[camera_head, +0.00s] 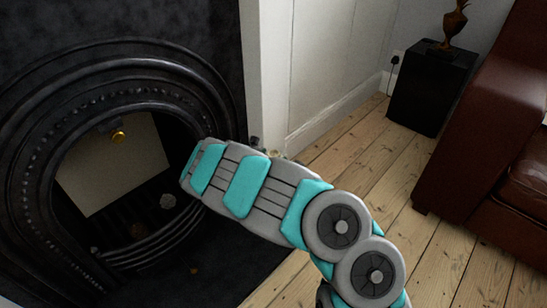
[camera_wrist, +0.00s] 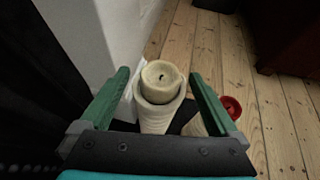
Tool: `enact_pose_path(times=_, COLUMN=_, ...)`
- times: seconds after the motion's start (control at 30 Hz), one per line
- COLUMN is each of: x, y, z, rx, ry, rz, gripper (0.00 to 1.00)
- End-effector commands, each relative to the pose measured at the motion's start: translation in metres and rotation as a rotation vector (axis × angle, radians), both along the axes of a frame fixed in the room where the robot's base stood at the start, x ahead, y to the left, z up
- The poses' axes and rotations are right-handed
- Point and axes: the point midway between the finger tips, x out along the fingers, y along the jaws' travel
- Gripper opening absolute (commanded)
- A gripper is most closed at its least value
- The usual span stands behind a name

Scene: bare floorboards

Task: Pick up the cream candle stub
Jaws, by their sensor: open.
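The cream candle stub (camera_wrist: 162,78) shows in the wrist view, seen from above, with a round top and a dark wick. It stands upright in or on a pale, wider holder (camera_wrist: 157,118). My gripper (camera_wrist: 160,73) is open, with one green finger left of the stub and one right of it. The stub lies between the fingers in the picture; I cannot tell how far below them it is, and no contact shows. In the head view my arm covers most of this spot, and the stub cannot be made out.
A red candle (camera_wrist: 232,106) stands close to the right finger. A white wall edge (camera_wrist: 95,40) rises close on the left. A black fireplace (camera_head: 130,60), a black stand (camera_head: 432,90) and a brown leather sofa (camera_head: 480,130) surround the floorboards, which are clear at right.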

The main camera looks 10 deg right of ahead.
Motion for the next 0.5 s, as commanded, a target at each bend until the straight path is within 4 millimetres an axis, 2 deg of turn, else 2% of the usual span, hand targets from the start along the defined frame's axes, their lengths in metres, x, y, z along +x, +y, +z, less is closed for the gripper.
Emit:
enact_pose_path(times=0.13, x=-0.0001, y=0.0001, z=0.0003, rx=0.0, ry=0.0, rz=0.0, gripper=0.95)
enact_pose_path(times=0.5, x=-0.0003, y=0.0003, z=0.0003, rx=-0.001, ry=0.001, rz=0.0, gripper=0.54)
